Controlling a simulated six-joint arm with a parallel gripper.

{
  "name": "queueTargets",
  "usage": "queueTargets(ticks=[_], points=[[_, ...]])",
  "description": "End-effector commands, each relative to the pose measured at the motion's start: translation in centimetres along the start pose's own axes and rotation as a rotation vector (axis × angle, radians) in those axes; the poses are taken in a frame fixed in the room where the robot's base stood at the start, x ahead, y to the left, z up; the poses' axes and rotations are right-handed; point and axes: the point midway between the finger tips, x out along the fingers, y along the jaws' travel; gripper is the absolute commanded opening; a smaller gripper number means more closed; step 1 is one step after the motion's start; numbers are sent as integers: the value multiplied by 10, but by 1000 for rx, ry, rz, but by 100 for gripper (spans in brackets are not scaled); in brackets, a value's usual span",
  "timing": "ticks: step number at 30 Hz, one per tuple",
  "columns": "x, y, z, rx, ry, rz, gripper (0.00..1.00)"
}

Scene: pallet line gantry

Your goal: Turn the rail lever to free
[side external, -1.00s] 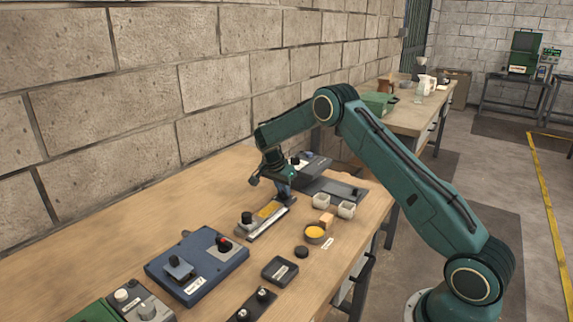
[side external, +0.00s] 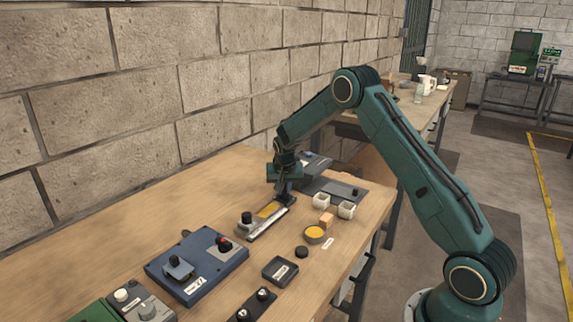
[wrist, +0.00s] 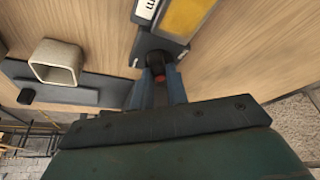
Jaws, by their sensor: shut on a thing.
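The rail (side external: 268,213) lies on the wooden bench in the side view, a pale strip with a yellow section and a black knob at its near end. Its label and yellow section (wrist: 187,17) show at the top of the wrist view, with a dark end block (wrist: 150,46) below them. My gripper (wrist: 159,80) is at this end block, its blue-grey fingers shut on the rail lever (wrist: 158,75). Only a small dark and red part of the lever shows between the fingers. In the side view my gripper (side external: 284,192) hides the lever and the rail's far end.
A yellow-filled dish (side external: 315,234) and a wooden block (side external: 327,219) are nearer. A blue panel (side external: 197,265) stands front left. The block wall runs behind; bare bench lies left.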

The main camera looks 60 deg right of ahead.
Motion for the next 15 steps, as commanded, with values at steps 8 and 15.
queueTargets(ticks=[8, 15], points=[[-1, 3, -1, -239, 0, -100, 0], [-1, 4, -2, -449, 2, -188, 0]])
